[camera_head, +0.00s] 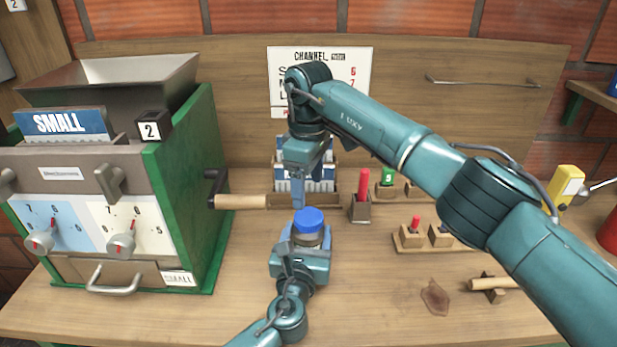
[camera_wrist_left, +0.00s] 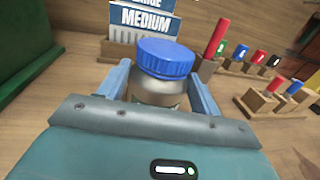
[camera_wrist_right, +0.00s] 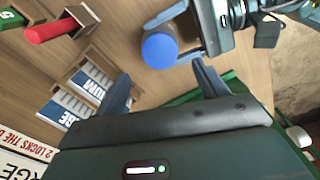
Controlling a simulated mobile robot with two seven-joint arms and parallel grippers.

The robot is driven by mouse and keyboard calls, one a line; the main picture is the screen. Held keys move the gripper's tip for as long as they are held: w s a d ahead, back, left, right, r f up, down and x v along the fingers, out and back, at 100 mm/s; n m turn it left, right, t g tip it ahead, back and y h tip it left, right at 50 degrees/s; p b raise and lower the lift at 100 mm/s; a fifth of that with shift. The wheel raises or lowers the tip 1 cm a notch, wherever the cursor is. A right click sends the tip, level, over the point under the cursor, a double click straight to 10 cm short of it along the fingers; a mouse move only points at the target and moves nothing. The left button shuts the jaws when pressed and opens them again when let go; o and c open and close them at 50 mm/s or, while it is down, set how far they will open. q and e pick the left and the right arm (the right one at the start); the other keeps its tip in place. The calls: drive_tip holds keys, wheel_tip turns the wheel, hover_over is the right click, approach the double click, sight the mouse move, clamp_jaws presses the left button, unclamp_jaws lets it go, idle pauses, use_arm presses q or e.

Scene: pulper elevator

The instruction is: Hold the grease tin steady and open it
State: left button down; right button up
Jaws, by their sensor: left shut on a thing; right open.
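The grease tin is a small metal tin (camera_wrist_left: 160,92) with a blue lid (camera_head: 309,220) on top, upright on the bench in the middle. My left gripper (camera_head: 304,243) is shut on the tin's body, one finger on each side, as the left wrist view shows. The lid stands clear above those fingers and sits on the tin. My right gripper (camera_wrist_right: 160,90) is open and empty. It points down above and just behind the tin, and the blue lid (camera_wrist_right: 159,50) shows beyond its fingertips in the right wrist view. The tin's body is partly hidden by the left gripper.
A green-sided machine (camera_head: 185,190) with knobs and a crank handle (camera_head: 240,201) stands left. Behind the tin is a card rack (camera_head: 322,184); a red stick in a wooden holder (camera_head: 360,208) is right of it. Wooden peg blocks (camera_head: 437,240) stand further right.

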sight(308, 216)
use_arm(q)
drive_tip(key=shift+f, duration=0.1)
use_arm(e)
wheel_tip(308, 216, down, 7)
drive_tip(key=shift+f, duration=0.1)
idle(0.3)
